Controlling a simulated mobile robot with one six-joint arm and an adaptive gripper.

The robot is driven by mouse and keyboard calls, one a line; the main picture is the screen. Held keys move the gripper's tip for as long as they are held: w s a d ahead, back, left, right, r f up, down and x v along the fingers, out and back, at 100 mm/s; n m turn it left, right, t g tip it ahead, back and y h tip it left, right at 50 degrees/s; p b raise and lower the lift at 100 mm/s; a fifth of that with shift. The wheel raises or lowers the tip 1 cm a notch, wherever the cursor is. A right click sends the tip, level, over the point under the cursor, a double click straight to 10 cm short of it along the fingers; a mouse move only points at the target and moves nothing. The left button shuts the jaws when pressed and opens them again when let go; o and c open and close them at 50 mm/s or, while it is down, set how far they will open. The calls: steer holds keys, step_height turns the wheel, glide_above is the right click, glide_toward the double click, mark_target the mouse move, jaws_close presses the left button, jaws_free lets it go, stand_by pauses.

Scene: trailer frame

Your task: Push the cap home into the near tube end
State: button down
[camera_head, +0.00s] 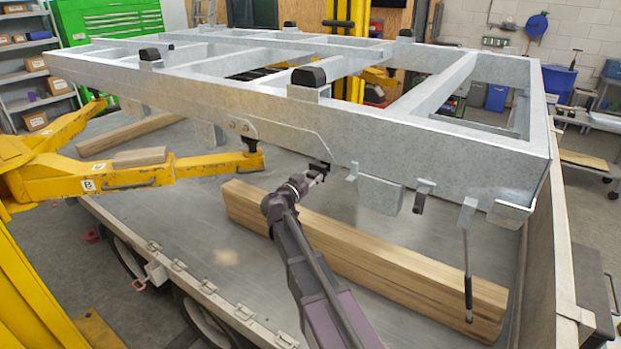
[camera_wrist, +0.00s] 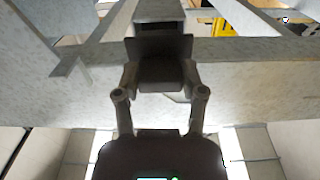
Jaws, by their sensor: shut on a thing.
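My gripper (camera_head: 314,176) reaches up to the lower side of the grey trailer frame (camera_head: 230,106) in the head view. In the wrist view its two fingers (camera_wrist: 160,82) are closed on the sides of a dark, block-shaped cap (camera_wrist: 160,72). The cap's wider plate (camera_wrist: 160,48) lies just in front of the square tube end (camera_wrist: 160,12), lined up with it left to right. The tube's dark opening shows above the plate. I cannot tell whether the cap touches the tube or is partly inside. In the head view the cap is small and dark at my fingertips.
A yellow lift arm (camera_head: 130,178) supports the frame at left. Wooden beams (camera_head: 370,258) lie below and right of my arm. Brackets (camera_head: 424,188) and a hanging rod (camera_head: 467,262) are to the right. Black-topped posts (camera_head: 308,76) stand on the frame.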

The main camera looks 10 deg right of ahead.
mark_target(318, 172)
steer(key=shift+x, duration=1.75)
steer(key=shift+c, duration=0.5)
jaws_free()
steer(key=shift+a, duration=0.1)
steer(key=shift+s, duration=0.15)
steer(key=v, duration=1.1)
steer(key=shift+s+a, duration=0.25)
steer(key=shift+a, duration=0.05)
